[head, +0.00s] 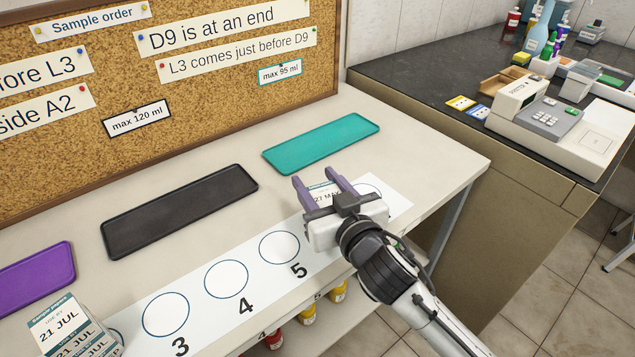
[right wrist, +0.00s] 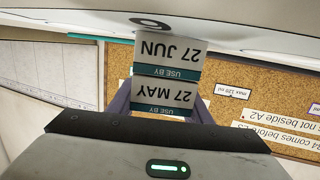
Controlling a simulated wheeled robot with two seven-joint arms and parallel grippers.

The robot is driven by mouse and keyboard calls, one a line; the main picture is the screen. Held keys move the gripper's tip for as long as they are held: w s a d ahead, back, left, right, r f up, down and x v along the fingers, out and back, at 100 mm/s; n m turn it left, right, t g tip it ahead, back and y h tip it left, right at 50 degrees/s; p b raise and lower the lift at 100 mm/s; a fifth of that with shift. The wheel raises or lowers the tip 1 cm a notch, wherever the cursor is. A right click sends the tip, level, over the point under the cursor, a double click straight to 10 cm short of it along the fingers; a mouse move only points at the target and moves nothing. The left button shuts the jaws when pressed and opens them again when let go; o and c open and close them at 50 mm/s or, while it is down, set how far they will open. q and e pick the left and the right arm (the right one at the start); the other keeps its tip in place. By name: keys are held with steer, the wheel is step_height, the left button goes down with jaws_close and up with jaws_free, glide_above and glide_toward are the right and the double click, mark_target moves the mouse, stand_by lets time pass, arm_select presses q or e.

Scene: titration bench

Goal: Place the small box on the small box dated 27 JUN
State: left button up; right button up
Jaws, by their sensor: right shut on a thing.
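My right gripper (head: 325,186) is shut on a small white box labelled 27 MAY (head: 325,197). This box also shows between the fingers in the right wrist view (right wrist: 164,97), upside down. The small box dated 27 JUN (right wrist: 170,52) stands directly below it, by the end of the numbered strip. The two boxes look edge to edge in the right wrist view; I cannot tell for sure whether they touch. In the head view the 27 JUN box is hidden behind the gripper and the held box. My left gripper is not in view.
Several stacked boxes dated 21 JUL (head: 62,325) stand at the lower left. A numbered strip (head: 200,337) with circles runs along the front. Purple (head: 35,278), black (head: 180,211) and teal (head: 320,144) trays lie behind it. A corkboard (head: 130,75) stands at the back.

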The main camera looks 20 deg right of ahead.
steer(key=shift+f, duration=0.15)
steer(key=o, duration=1.1)
steer(key=shift+c, duration=0.2)
steer(key=shift+r, duration=0.3)
steer(key=s, duration=0.4)
steer(key=s+r, duration=0.1)
steer(key=s, duration=0.3)
steer(key=s+d, duration=0.1)
steer(key=s, duration=0.2)
steer(key=shift+s+r, duration=0.3)
steer(key=shift+s, duration=0.1)
